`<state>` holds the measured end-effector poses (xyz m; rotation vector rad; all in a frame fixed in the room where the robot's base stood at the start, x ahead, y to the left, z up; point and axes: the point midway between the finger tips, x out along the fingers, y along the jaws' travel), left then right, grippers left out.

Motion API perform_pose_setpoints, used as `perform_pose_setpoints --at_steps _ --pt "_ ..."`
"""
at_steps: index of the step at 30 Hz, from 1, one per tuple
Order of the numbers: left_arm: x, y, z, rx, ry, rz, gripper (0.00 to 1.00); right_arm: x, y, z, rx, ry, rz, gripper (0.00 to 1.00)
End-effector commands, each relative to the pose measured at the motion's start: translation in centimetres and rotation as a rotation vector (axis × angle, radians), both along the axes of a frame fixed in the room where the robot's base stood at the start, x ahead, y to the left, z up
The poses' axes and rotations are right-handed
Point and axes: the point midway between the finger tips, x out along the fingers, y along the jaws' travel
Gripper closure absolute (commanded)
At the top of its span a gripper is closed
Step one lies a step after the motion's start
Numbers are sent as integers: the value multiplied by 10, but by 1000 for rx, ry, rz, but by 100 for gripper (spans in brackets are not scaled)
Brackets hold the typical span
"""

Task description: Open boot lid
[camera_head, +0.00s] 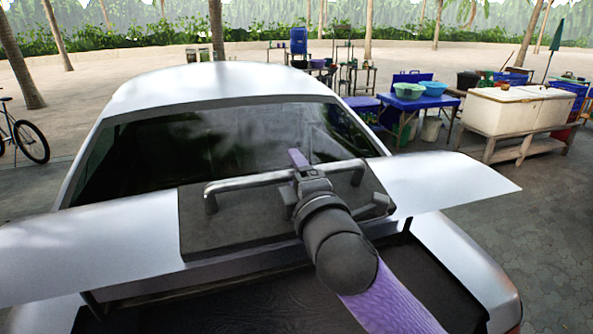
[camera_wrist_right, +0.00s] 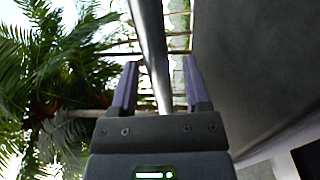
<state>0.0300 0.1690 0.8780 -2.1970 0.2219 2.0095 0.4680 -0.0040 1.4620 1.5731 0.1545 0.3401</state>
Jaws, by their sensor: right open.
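The boot lid (camera_head: 445,185) is a silver panel across the back of a silver car, with a dark plate (camera_head: 225,235) in its middle. It stands raised, with a gap over the dark boot interior (camera_head: 200,318). A grey metal bar handle (camera_head: 240,182) is fixed on the plate. My right gripper (camera_head: 299,172) is at the middle of the handle. In the right wrist view, the handle bar (camera_wrist_right: 152,45) runs between the two purple fingers of the open gripper (camera_wrist_right: 158,80), with gaps visible beside it. My left gripper is not in view.
The car's rear window (camera_head: 220,140) and roof (camera_head: 210,85) lie beyond the lid. A white chest (camera_head: 505,110) on a wooden stand and a blue table (camera_head: 420,102) with basins stand to the right. A bicycle (camera_head: 25,138) is at the far left. Paving beside the car is clear.

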Motion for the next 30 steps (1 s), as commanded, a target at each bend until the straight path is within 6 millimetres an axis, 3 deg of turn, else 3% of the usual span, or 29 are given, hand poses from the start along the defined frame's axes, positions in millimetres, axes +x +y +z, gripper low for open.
perform_pose_setpoints --at_steps 4,12,30 --pt "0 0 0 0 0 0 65 0 0 0 0 0 0 42" --pt "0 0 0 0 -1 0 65 0 0 0 0 1 -1 99" --pt "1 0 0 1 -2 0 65 0 0 -1 -1 2 -1 100"
